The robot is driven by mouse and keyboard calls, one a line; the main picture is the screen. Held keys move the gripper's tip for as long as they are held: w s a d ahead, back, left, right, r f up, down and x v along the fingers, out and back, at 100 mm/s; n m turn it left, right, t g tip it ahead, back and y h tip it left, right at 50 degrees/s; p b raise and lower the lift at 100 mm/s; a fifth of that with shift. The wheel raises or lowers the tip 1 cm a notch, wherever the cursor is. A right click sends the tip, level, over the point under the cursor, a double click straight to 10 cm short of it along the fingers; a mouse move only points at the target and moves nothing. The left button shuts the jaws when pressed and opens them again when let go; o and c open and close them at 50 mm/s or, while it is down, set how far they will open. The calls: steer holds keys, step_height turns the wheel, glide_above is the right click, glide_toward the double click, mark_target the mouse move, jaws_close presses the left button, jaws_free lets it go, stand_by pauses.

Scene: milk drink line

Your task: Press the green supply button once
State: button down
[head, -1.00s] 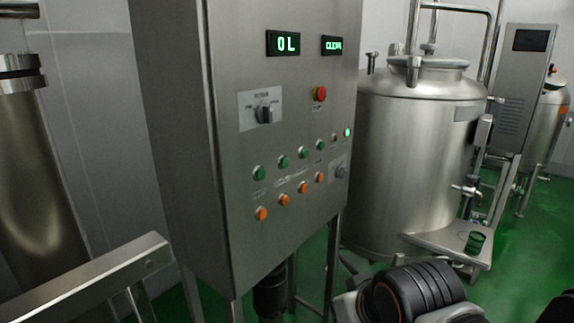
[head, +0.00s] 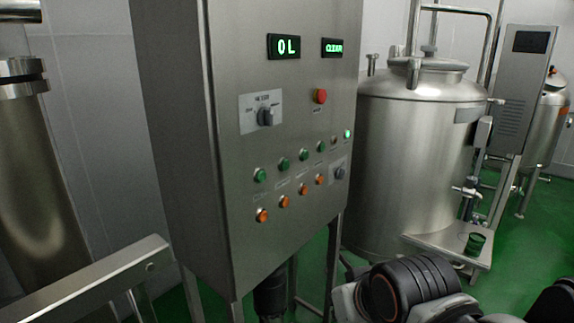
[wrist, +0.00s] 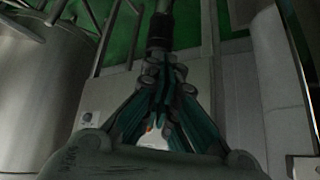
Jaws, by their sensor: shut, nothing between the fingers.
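The steel control cabinet (head: 240,90) carries a row of green buttons: one at the left (head: 260,175), then others (head: 284,164), (head: 303,154) and (head: 321,146) rising to the right. Their labels are too small to read, so I cannot tell which is the supply button. My gripper (wrist: 162,66) is shut and empty in the wrist view, in front of the cabinet face (wrist: 200,95), apart from it as far as I can see. A small orange spot (wrist: 150,128) shows between its fingers. The green buttons are hidden in the wrist view.
Below the green row are orange buttons (head: 262,215). A red button (head: 320,96), a selector knob (head: 266,116) and displays (head: 284,46) sit higher. A steel tank (head: 415,150) stands right of the cabinet. A metal rail (head: 90,280) is at lower left.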

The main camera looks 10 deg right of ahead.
mark_target(285, 165)
steer(key=w+d+r+m+t+p, duration=0.1)
steer(key=w+r+m+p, duration=0.3)
steer(key=w, duration=0.5)
steer(key=w+d+r+m+t+p, duration=0.1)
steer(key=w+d+r+m+p, duration=0.3)
steer(key=w+p, duration=0.4)
steer(key=w+d+r+m+t+p, duration=0.2)
steer(key=w+r+m+p, duration=0.3)
steer(key=w, duration=0.4)
steer(key=shift+w+d+r+m+p, duration=0.2)
steer(key=shift+w+d+m+p, duration=0.2)
steer(key=shift+m, duration=0.8)
steer(key=shift+a, duration=0.1)
steer(key=w+a, duration=0.5)
steer(key=w, duration=0.2)
steer(key=shift+a, duration=0.15)
steer(key=shift+w+a, duration=0.2)
steer(key=shift+w, duration=0.1)
